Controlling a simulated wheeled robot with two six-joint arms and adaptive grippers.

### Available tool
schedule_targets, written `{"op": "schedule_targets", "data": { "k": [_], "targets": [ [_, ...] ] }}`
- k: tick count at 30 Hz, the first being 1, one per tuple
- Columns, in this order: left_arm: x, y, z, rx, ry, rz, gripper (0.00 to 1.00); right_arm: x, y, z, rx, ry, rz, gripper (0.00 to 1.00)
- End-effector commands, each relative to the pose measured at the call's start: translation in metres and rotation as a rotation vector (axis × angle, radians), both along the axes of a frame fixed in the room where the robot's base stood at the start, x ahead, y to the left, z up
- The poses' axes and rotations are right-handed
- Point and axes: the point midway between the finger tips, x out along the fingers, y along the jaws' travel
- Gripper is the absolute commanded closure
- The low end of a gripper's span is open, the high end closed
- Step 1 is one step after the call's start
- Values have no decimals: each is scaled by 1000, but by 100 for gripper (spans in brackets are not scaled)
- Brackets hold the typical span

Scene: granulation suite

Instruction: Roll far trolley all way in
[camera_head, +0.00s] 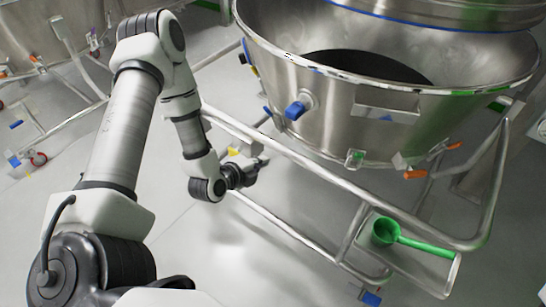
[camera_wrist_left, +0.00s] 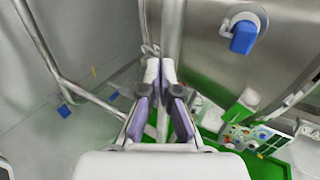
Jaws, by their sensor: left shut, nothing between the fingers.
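A large steel bowl trolley (camera_head: 330,100) fills the upper right of the head view, with a dark round opening in its bowl. Its tubular push rail (camera_head: 330,178) runs diagonally below the bowl. A second steel trolley (camera_head: 45,38) stands at the upper left; I cannot tell which is the far one. My left gripper (camera_head: 262,162) is beside the rail of the right-hand trolley. In the left wrist view its fingers (camera_wrist_left: 160,70) are closed together with nothing between them, near an upright steel tube (camera_wrist_left: 173,30). Contact with the tube is unclear. My right gripper is out of view.
A green scoop (camera_head: 412,241) lies on a shelf at the trolley's lower right. A blue knob (camera_head: 297,108) sticks out from the bowl. Green trays with small items (camera_wrist_left: 255,138) show in the wrist view. Grey floor (camera_head: 200,255) is open at lower middle.

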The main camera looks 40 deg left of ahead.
Motion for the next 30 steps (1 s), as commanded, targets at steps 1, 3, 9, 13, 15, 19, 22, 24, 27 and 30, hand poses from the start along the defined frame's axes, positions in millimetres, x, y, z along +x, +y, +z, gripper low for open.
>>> {"op": "schedule_targets", "data": {
  "k": [1, 3, 9, 13, 15, 19, 22, 24, 27, 30],
  "targets": [
    [10, -1, -7, 5, -2, -5, 100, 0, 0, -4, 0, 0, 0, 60],
    [23, -2, -12, 3, -2, -4, 100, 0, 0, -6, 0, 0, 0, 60],
    [51, -2, -16, 2, 0, -1, 100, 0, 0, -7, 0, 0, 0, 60],
    [57, -2, -17, -1, 0, 0, 100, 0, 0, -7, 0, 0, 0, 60],
    [57, -2, -17, -1, 1, 0, 100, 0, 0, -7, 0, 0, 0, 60],
    [57, -2, -17, -1, 1, 0, 100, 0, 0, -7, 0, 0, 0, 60],
    [57, -2, -17, -1, 1, 0, 100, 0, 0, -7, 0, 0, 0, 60],
    [58, -2, -17, -1, 1, 0, 100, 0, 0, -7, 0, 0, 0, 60],
    [63, -2, -17, 0, 1, -1, 100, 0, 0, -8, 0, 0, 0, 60],
    [72, -2, -17, 1, -1, 0, 100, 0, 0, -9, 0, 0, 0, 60]
  ]
}}
